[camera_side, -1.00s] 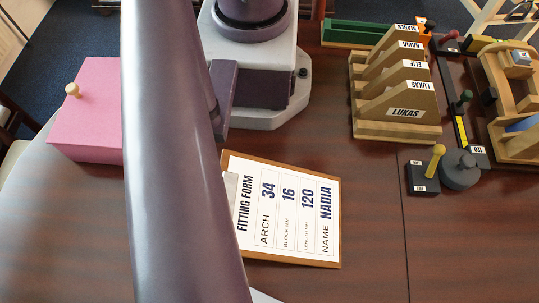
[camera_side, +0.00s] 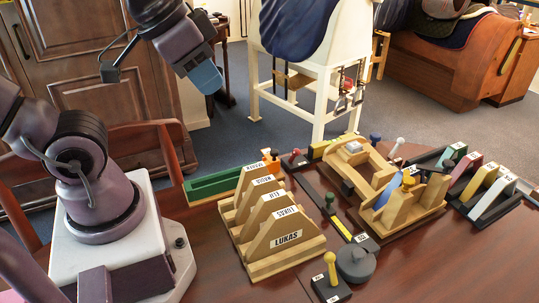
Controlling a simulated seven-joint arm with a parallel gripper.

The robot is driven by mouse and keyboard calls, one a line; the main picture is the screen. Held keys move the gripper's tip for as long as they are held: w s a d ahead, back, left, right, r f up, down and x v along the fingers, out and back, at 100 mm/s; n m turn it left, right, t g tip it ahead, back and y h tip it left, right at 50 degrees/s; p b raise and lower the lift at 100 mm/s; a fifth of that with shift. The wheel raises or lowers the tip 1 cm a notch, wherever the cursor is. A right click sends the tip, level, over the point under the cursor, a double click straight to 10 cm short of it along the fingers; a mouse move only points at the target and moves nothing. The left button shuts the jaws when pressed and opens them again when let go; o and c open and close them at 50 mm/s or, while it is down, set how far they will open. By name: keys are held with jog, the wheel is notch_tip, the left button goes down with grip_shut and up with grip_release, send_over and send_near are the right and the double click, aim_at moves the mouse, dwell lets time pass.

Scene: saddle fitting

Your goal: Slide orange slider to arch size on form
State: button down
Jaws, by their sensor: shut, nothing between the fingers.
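A small orange piece (camera_side: 270,157), which looks like the orange slider, stands at the right end of a long green block (camera_side: 222,183). Its scale and any arch numbers are too small to read. The fitting form is not in view. My gripper (camera_side: 208,79) is high at the upper left, in front of the wooden cabinet. It is shut and empty, well above and left of the orange piece.
A wooden rack (camera_side: 289,257) of named boards stands right of the green block. A wooden frame (camera_side: 403,211), a yellow-knobbed block (camera_side: 331,285), a grey round weight (camera_side: 357,264) and coloured arches (camera_side: 480,182) crowd the right. The front table edge is bare.

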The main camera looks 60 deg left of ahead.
jog(key=c, duration=1.5)
grip_release()
jog(key=shift+a, duration=0.1)
jog(key=o, duration=0.6)
jog(key=shift+w+a+f+n+g, duration=0.2)
jog(key=shift+w+a+f+g, duration=0.1)
jog(key=shift+f, duration=0.2)
jog(key=shift+w+a+f+n+g, duration=0.2)
jog(key=shift+a+f+g, duration=0.1)
jog(key=shift+f, duration=0.15)
jog(key=shift+c, duration=0.2)
jog(key=m+g, duration=0.4)
jog(key=m, duration=0.6)
send_near(274, 151)
jog(key=f, duration=0.9)
jog(key=shift+w+f, duration=0.1)
jog(key=shift+w, duration=0.1)
